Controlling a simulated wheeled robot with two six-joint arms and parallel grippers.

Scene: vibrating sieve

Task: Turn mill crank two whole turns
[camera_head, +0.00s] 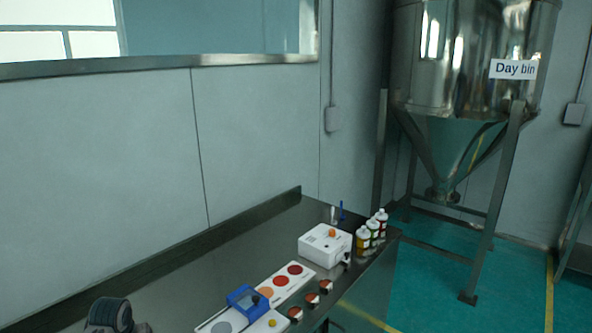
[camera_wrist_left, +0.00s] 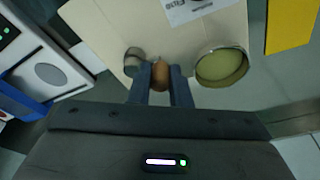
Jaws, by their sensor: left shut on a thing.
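In the left wrist view, my left gripper (camera_wrist_left: 160,88) is shut on a brown, rounded knob (camera_wrist_left: 160,72), which looks like the mill crank's handle. The fingers cover part of the knob, and the crank arm under it cannot be made out. Behind it is a pale beige surface (camera_wrist_left: 205,40) with a printed white label, perhaps the mill's body. A short grey round part (camera_wrist_left: 134,60) stands just left of the knob. The mill is not clearly visible in the head view. My right gripper is in neither view.
In the left wrist view, a round metal cup (camera_wrist_left: 222,66) with pale green contents sits right of the knob; a white-and-blue device (camera_wrist_left: 40,65) is at left. In the head view, a white box (camera_head: 312,250), bottles (camera_head: 363,238) and a colour-dot strip (camera_head: 262,285) lie along the bench (camera_head: 200,268).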

